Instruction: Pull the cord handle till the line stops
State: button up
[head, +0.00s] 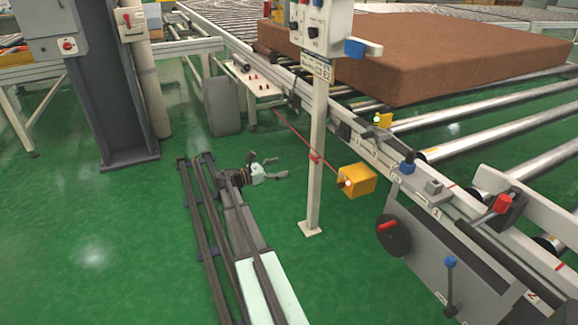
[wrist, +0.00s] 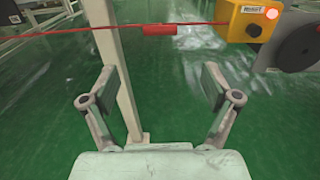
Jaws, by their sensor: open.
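A thin red cord (wrist: 80,33) runs across the wrist view. The box also shows in the wrist view (wrist: 243,20), with a RESET label and a lit red button. My gripper (head: 278,168) is open and empty, to the left of the post in the head view. In the wrist view my gripper's fingers (wrist: 168,82) are wide apart, with the handle beyond them.
The white post (head: 317,150) stands on the floor and carries a control box (head: 322,30). A large brown mattress block (head: 440,50) lies on the roller conveyor (head: 490,125) at right. A grey column (head: 105,100) stands at left.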

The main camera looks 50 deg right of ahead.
jog(key=shift+w+a, duration=0.2)
jog(key=shift+a, duration=0.25)
